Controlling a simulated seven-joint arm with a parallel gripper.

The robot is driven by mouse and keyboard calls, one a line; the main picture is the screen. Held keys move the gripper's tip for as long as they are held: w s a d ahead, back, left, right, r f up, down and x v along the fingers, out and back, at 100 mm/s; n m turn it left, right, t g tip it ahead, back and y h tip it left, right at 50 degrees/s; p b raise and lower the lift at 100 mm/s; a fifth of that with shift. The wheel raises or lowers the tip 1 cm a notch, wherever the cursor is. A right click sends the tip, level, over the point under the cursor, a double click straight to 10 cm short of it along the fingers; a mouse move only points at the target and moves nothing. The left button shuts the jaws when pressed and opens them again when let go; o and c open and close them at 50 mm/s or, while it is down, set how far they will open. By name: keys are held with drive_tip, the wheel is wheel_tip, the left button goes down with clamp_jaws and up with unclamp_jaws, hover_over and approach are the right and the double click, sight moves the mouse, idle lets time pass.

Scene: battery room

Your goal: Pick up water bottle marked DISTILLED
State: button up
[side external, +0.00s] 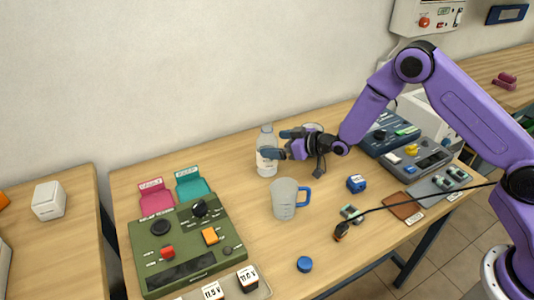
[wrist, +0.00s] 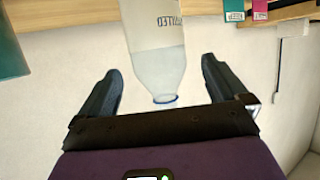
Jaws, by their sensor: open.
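The water bottle (side external: 266,152) is clear with a white label and stands upright near the back edge of the table, in front of the wall. In the wrist view the bottle (wrist: 158,62) shows with its neck toward me, and part of its label lettering is readable as "...TILLED" at the top. My gripper (side external: 276,144) is open at the bottle, its fingers reaching in from the right. In the wrist view my gripper (wrist: 160,88) has one finger on each side of the bottle's neck end, with a visible gap on both sides.
A measuring jug (side external: 285,201) with a blue handle stands in front of the bottle. A green control panel (side external: 185,248) lies at the left, with pink (side external: 157,199) and teal (side external: 194,187) holders behind it. A blue cap (side external: 304,264) lies near the front edge. Several devices crowd the right end.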

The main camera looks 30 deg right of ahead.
sight(262, 136)
drive_tip(key=shift+x, duration=3.2)
drive_tip(key=shift+f, duration=0.1)
drive_tip(key=shift+s, duration=0.1)
drive_tip(key=c, duration=1.3)
drive_tip(key=shift+o, duration=0.2)
drive_tip(key=shift+r, duration=1.6)
drive_tip(key=s+d+r, duration=0.3)
drive_tip(key=s+r, duration=0.6)
drive_tip(key=s, duration=0.3)
drive_tip(key=shift+s+d+r, duration=0.3)
drive_tip(key=shift+s+d, duration=0.05)
drive_tip(key=shift+d, duration=0.05)
